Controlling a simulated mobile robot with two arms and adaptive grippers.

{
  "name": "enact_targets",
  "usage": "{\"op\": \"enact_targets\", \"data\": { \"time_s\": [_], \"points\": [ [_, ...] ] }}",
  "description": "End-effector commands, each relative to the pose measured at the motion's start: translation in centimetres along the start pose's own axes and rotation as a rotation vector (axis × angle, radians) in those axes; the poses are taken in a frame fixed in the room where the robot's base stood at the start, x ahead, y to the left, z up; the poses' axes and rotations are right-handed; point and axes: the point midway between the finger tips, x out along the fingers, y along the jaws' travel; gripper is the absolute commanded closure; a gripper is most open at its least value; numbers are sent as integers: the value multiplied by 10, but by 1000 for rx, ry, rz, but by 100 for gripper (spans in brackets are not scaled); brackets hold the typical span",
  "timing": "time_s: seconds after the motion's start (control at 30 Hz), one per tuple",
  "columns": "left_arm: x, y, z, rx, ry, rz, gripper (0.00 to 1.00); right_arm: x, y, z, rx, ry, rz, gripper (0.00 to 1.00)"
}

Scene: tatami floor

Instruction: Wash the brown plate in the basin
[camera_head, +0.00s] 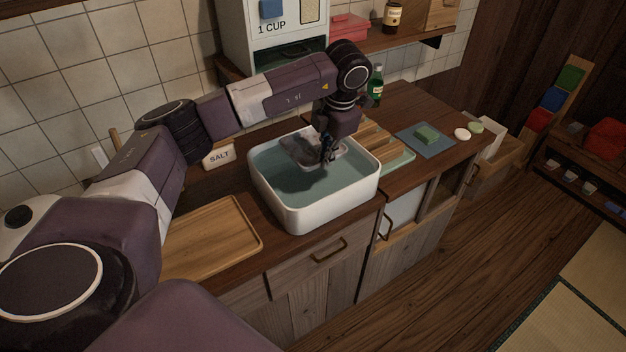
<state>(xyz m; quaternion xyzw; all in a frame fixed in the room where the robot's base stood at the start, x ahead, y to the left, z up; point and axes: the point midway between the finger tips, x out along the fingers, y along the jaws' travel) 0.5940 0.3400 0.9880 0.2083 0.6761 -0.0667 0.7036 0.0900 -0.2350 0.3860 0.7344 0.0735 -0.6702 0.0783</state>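The basin (318,209) is white, square with rounded corners, filled with bluish water, and set on the wooden counter. My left gripper (327,157) points down into the basin near its back right part. A grey-brown, flat object, perhaps the brown plate (298,149), shows beside the fingers at the back of the basin. It looks tilted, and a dark shadow lies on the water in front of it. The fingers are small and dark here, so I cannot tell whether they are shut on it. My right gripper is not in view.
A wooden tray (213,237) lies left of the basin, and a salt box (219,156) stands behind. A slatted wooden rack (378,143) is right of the basin.

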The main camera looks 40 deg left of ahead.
Motion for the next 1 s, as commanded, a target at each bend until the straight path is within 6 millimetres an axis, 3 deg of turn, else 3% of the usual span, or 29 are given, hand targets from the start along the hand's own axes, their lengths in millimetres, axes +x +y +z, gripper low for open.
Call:
{"op": "enact_targets", "data": {
  "time_s": [0.33,0.73,1.0],
  "points": [
    [-3,1,0,0,-2,1,100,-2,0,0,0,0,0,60],
    [-39,8,0,0,-1,1,100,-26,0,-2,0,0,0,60],
    [-40,8,0,0,-1,1,100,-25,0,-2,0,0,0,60]
  ]
}}
